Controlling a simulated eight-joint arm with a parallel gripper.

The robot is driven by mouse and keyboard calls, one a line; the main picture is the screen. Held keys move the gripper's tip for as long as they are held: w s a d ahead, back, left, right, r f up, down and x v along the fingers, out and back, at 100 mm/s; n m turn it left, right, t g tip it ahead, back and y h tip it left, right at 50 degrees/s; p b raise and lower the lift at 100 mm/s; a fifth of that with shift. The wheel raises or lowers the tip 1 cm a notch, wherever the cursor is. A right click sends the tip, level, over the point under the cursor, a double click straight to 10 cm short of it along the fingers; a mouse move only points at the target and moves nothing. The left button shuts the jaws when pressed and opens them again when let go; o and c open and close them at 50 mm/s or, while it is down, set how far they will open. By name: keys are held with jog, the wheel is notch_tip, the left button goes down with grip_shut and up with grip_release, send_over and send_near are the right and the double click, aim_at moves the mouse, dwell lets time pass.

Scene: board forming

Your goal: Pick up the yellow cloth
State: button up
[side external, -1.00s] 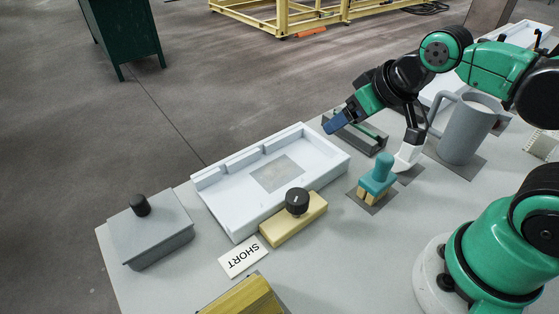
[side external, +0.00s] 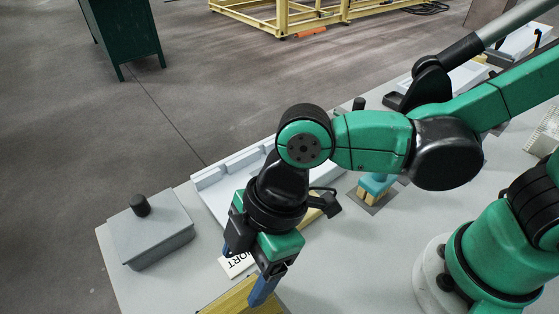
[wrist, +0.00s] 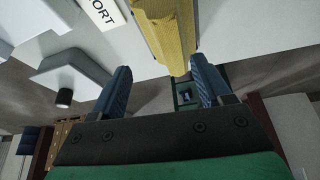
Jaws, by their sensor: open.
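The yellow cloth (side external: 238,298) shows as a long yellow piece at the bottom edge of the side view, partly cut off by the frame and partly behind a blue finger. In the wrist view the yellow cloth (wrist: 168,28) rises from between the fingertips toward the top edge. My gripper (side external: 246,272) points down over it, with blue fingers spread apart. In the wrist view my gripper (wrist: 160,66) is open, one finger on each side of the yellow piece's near end. I cannot tell whether either finger touches it.
A "SHORT" label (side external: 236,265) lies beside the gripper. A grey lidded box (side external: 150,228) stands left. The table's left edge is near the box.

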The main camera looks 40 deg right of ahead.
aim_at(234, 305)
jog(key=shift+s+a+f+n+g, duration=0.3)
jog(key=shift+s+a+f+n, duration=0.15)
jog(key=shift+s+a, duration=0.2)
jog(key=shift+x, duration=2.55)
jog(key=shift+w+d+f, duration=0.1)
jog(key=shift+w+f, duration=0.05)
jog(key=shift+f, duration=0.1)
grip_shut()
